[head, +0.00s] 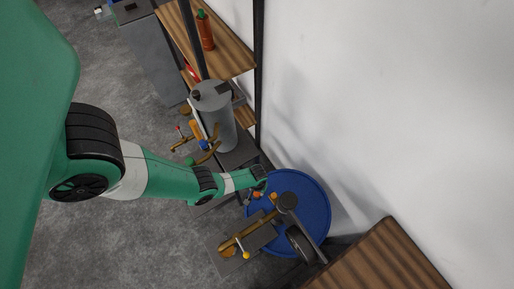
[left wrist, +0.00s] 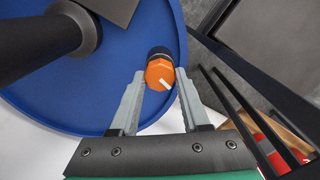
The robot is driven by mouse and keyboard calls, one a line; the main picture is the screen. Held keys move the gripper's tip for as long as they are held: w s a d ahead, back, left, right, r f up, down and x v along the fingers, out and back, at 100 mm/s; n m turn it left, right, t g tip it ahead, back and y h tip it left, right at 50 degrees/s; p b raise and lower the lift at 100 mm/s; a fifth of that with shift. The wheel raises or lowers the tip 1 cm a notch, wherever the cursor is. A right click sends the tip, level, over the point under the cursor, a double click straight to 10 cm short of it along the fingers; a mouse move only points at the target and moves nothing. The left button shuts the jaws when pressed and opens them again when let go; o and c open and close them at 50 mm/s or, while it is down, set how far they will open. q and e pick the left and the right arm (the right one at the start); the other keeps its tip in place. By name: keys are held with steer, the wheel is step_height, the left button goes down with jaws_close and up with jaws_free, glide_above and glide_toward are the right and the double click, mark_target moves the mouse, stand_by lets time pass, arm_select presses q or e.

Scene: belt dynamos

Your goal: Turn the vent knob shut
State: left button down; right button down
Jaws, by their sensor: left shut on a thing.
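The vent knob (left wrist: 159,73) is an orange six-sided cap with a white mark on its face, set on a dark collar at the rim of the blue drum top (left wrist: 110,95). In the left wrist view my left gripper (left wrist: 161,78) has one finger on each side of the knob and is shut on it. The white mark points to the lower right in that view. In the head view my left gripper (head: 260,188) is at the left edge of the blue drum top (head: 312,205). Small orange parts show beside it, and I cannot tell which is the knob. My right gripper is out of view.
A dark post (left wrist: 35,45) rises from the drum top beside the knob. A grey cylinder (head: 218,128) with fittings stands behind my left arm. A wooden shelf (head: 225,50) is at the back, a wooden top (head: 385,262) at front right. The white wall is close on the right.

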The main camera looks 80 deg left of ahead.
arm_select(q)
steer(key=shift+n, duration=1.6)
steer(key=shift+c, duration=1.9)
jaws_free()
steer(key=shift+r, duration=0.1)
step_height(320, 180, up, 11)
steer(key=p, duration=1.1)
steer(key=shift+r+p, duration=0.2)
steer(key=shift+p, duration=0.1)
